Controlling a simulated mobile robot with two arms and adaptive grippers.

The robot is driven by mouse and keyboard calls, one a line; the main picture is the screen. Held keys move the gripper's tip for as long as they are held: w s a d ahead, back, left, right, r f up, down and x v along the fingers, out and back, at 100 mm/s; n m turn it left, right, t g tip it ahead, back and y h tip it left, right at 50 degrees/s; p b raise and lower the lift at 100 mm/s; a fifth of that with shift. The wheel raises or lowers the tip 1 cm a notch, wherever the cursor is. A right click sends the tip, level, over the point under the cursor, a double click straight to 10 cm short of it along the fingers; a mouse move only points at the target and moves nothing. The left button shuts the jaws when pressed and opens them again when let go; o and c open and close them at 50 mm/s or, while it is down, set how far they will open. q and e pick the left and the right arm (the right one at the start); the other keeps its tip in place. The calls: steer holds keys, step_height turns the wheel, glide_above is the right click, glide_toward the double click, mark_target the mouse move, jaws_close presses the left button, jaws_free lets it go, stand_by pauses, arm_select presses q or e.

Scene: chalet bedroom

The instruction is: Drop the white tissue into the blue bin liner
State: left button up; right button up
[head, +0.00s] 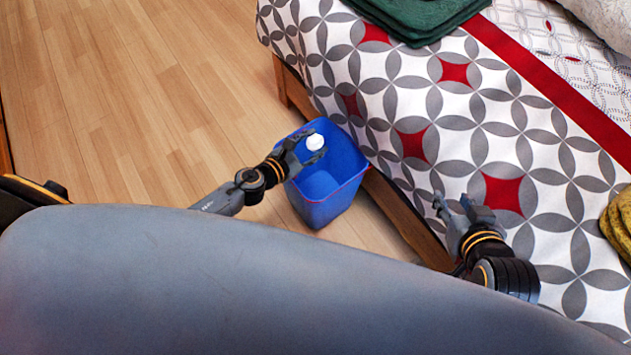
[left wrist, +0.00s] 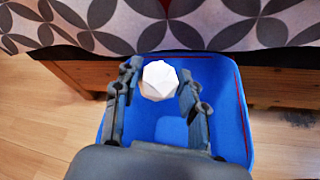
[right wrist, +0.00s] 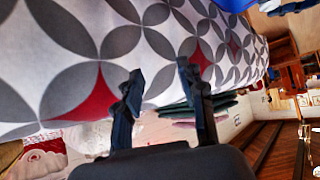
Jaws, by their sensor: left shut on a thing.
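The white tissue (head: 315,141) is a small crumpled ball held at the fingertips of my left gripper (head: 307,144). In the left wrist view the tissue (left wrist: 159,80) sits between the two fingers of the left gripper (left wrist: 160,84). The blue bin liner (head: 345,180) lines an open-topped bin on the floor beside the bed. The tissue and the left fingertips are over the bin's opening; its blue wall and rim also show in the left wrist view (left wrist: 233,125). My right gripper (head: 462,208) is open and empty over the bed's side, its fingers apart in the right wrist view (right wrist: 160,90).
The bed (head: 380,85) with a grey, white and red patterned cover stands right behind the bin, its wooden frame (head: 405,215) close to the rim. Folded dark green cloth (head: 420,15) and yellowish cloth (head: 620,225) lie on the bed. The wooden floor (head: 130,100) at left is clear.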

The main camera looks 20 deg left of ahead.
arm_select(q)
steer(key=shift+f, duration=0.15)
stand_by(0.3)
steer(key=o, duration=0.8)
steer(key=shift+s, duration=0.1)
steer(key=shift+v, duration=5.95)
